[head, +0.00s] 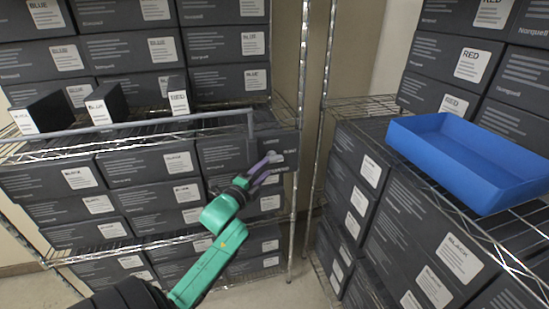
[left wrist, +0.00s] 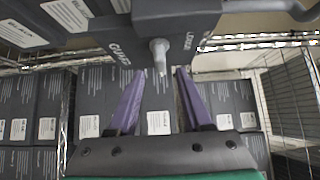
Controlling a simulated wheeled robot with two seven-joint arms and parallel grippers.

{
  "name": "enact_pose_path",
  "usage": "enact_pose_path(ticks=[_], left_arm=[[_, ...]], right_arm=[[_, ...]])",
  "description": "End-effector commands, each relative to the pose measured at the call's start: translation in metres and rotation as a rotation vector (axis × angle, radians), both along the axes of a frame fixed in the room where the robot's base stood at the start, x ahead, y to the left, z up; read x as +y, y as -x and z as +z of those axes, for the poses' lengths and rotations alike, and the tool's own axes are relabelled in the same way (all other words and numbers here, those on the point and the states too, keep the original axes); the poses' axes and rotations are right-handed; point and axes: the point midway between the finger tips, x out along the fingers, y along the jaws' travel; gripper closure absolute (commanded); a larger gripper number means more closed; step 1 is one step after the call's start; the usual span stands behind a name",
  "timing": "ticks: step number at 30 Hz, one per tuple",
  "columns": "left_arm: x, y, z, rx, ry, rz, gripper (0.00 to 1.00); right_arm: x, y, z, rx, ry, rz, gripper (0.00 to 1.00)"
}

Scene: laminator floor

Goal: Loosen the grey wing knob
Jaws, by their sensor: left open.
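The grey wing knob (left wrist: 159,52) shows in the left wrist view as a pale grey piece hanging below a dark block (left wrist: 178,22). The block carries white lettering, partly readable as "GUIDE" and "LOOSE". My left gripper (left wrist: 161,76) is open, with its purple fingers to either side of the knob's lower end in the picture. I cannot tell whether they touch it. In the head view my left gripper (head: 268,167) is at the right end of the middle shelf, below the end of a grey rail (head: 150,126). My right gripper is not in view.
Dark labelled boxes (head: 150,205) fill the wire shelves on the left. Several small upright dark boxes (head: 106,103) stand behind the rail. A blue tray (head: 470,165) sits on the right wire shelf. A metal post (head: 297,150) stands just right of my left gripper.

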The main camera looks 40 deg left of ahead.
Motion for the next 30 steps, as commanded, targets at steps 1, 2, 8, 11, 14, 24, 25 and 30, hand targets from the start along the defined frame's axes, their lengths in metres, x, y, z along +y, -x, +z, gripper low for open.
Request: enact_pose_path(ticks=[1,2,8,11,14,24,25,30], left_arm=[[0.003,-0.014,0.005,-0.003,0.000,0.000,0.50],[0.004,-0.021,0.004,-0.003,0.000,0.001,0.50],[0.011,-0.059,0.001,0.000,0.001,0.000,0.50],[0.012,-0.067,0.001,0.001,0.000,-0.001,0.50],[0.012,-0.068,0.000,0.002,0.000,0.000,0.50],[0.012,-0.068,-0.001,0.001,0.001,-0.001,1.00],[0.012,-0.068,-0.001,0.001,0.001,-0.001,1.00],[0.012,-0.068,-0.001,-0.004,0.004,-0.001,1.00]], right_arm=[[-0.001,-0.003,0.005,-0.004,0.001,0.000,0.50],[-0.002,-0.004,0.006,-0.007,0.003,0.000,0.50],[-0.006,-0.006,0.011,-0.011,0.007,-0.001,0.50],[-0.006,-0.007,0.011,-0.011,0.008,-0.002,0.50],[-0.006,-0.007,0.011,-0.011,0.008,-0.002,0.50],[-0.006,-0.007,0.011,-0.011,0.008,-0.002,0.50],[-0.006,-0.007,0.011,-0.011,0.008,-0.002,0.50],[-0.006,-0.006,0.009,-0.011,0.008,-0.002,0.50]])
